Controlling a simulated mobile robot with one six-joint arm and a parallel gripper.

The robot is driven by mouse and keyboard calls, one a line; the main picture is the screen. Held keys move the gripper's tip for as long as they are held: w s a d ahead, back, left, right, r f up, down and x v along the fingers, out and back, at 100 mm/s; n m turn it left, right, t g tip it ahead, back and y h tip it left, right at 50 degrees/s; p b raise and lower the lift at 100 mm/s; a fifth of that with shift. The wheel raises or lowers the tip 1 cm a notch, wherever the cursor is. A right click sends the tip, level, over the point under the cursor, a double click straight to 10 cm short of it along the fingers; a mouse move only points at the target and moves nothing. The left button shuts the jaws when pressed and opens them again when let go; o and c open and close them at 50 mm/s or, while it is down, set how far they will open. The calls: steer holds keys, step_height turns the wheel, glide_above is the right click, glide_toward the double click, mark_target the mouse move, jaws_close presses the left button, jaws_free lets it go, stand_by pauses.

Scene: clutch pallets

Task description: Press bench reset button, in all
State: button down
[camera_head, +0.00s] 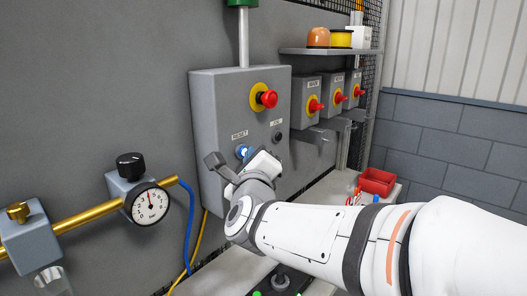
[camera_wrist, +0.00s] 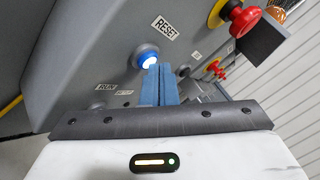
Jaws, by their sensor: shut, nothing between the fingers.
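The reset button (camera_head: 242,151) is a round blue button on the front of a grey control box (camera_head: 215,105), below a RESET label (camera_head: 239,134). In the head view, my wrist is right in front of the box and hides the fingertips.
A red emergency stop (camera_head: 267,98) on a yellow ring sits above the reset button. A black jog button (camera_head: 277,136) is to the right. Several red knobs on grey boxes line the wall further right. A pressure gauge (camera_head: 150,203) and brass pipe are at left, a red bin (camera_head: 377,182) at right.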

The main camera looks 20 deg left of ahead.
steer(key=shift+a, duration=0.3)
stand_by(0.5)
steer(key=shift+s+d+b, duration=0.15)
steer(key=shift+d+b, duration=0.7)
steer(key=d+b, duration=0.1)
steer(key=d, duration=0.1)
steer(key=s+d+b, duration=0.1)
steer(key=d+b, duration=0.1)
steer(key=shift+s+d, duration=0.2)
steer(key=shift+d, duration=0.2)
stand_by(0.5)
